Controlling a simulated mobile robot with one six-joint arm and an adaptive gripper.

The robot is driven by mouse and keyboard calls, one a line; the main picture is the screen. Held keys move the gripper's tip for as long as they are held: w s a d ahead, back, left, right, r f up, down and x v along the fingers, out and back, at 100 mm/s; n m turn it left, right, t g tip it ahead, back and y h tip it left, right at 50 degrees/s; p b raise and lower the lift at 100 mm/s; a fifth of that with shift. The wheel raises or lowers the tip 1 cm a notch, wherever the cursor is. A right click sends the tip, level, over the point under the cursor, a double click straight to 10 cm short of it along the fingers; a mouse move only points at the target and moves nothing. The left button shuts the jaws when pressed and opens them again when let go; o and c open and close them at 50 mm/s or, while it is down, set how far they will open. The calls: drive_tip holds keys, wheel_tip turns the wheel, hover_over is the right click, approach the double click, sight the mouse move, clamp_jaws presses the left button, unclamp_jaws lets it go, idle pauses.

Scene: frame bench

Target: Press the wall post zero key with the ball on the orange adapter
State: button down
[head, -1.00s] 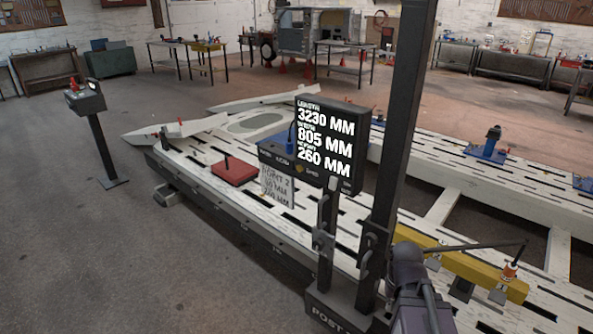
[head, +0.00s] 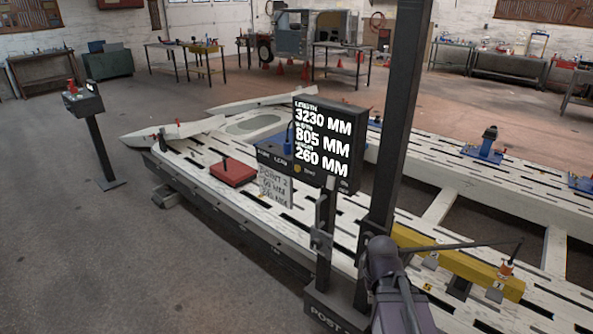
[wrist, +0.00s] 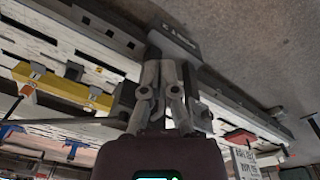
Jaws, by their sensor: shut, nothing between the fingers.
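An orange adapter (head: 507,269) stands at the right end of the yellow beam, under the tip of a thin dark rod (head: 460,247). Any ball on it is too small to make out. In the wrist view the adapter shows as a small orange spot (wrist: 27,90) at the far left. My gripper (wrist: 162,72) is shut and empty, apart from the adapter. A second post with a box (head: 84,103) stands far left.
The yellow beam (head: 440,262) crosses the slotted white frame bench (head: 215,190). The tall dark upright (head: 395,130) stands close to my arm. A red block (head: 233,171) and a written card (head: 274,187) are near the display.

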drive_tip(key=w+t+h, duration=0.2)
drive_tip(key=w+t, duration=0.1)
drive_tip(key=w, duration=0.6)
drive_tip(key=n+t+b, duration=0.3)
drive_tip(key=n+t, duration=0.3)
drive_tip(key=t, duration=0.5)
approach(297, 168)
drive_tip(key=s+d+f, duration=0.3)
drive_tip(key=d+f, duration=0.4)
drive_tip(key=w+a+r+n+t+y, duration=0.1)
drive_tip(key=a+n+y, duration=0.1)
drive_tip(key=a, duration=0.4)
drive_tip(key=w+a+r+n+t+y, duration=0.1)
drive_tip(key=a+r+n+y, duration=0.1)
drive_tip(key=a, duration=0.4)
drive_tip(key=shift+w+a+r+n+t+y+b, duration=0.3)
drive_tip(key=shift+w+a+n+y, duration=0.1)
drive_tip(key=shift+n, duration=0.3)
drive_tip(key=w+d, duration=0.5)
drive_tip(key=w, duration=0.2)
drive_tip(key=shift+d, duration=0.2)
